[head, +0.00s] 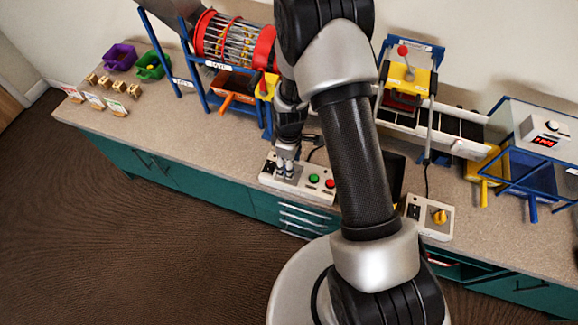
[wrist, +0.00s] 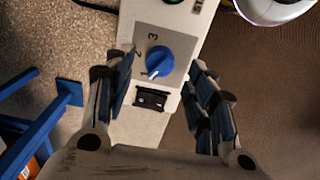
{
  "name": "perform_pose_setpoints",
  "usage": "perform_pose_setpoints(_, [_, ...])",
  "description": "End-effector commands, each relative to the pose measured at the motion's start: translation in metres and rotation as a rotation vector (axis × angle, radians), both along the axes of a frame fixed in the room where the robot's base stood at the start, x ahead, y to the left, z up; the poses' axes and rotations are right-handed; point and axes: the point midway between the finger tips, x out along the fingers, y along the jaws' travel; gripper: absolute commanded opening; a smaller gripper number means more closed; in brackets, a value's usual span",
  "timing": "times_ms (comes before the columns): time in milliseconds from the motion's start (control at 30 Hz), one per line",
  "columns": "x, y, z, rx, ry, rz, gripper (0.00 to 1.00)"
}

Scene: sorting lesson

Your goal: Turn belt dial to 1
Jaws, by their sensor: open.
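In the wrist view a blue dial (wrist: 158,61) sits on a grey plate marked 1, 2 and 3, on a white control box (wrist: 172,18). Its pointer seems to face the lower left, near the 1, but this is small. My gripper (wrist: 164,66) is open, with one finger on each side of the dial and gaps between. In the head view my gripper (head: 286,172) points down over the left end of the box with green and red buttons (head: 322,182), hiding the dial. A second box with a yellow dial (head: 439,217) stands to the right; its setting is unreadable.
A black rocker switch (wrist: 150,98) lies beside the blue dial. Behind stand a red-ended drum (head: 235,42) and a conveyor (head: 440,122). A blue frame leg (wrist: 68,92) is left of the box. Purple (head: 119,57) and green (head: 151,66) bins stand far left.

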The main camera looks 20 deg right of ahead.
Motion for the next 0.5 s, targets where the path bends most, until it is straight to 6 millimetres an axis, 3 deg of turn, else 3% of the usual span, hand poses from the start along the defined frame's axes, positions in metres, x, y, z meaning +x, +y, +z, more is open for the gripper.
perform_pose_setpoints(100, [0.002, 0.0, 0.029, 0.0, -0.006, 0.0, 0.51])
perform_pose_setpoints(300, [0.001, 0.0, 0.067, 0.0, -0.005, 0.0, 0.51])
perform_pose_setpoints(500, [0.0, 0.0, 0.087, 0.0, -0.002, 0.0, 0.51])
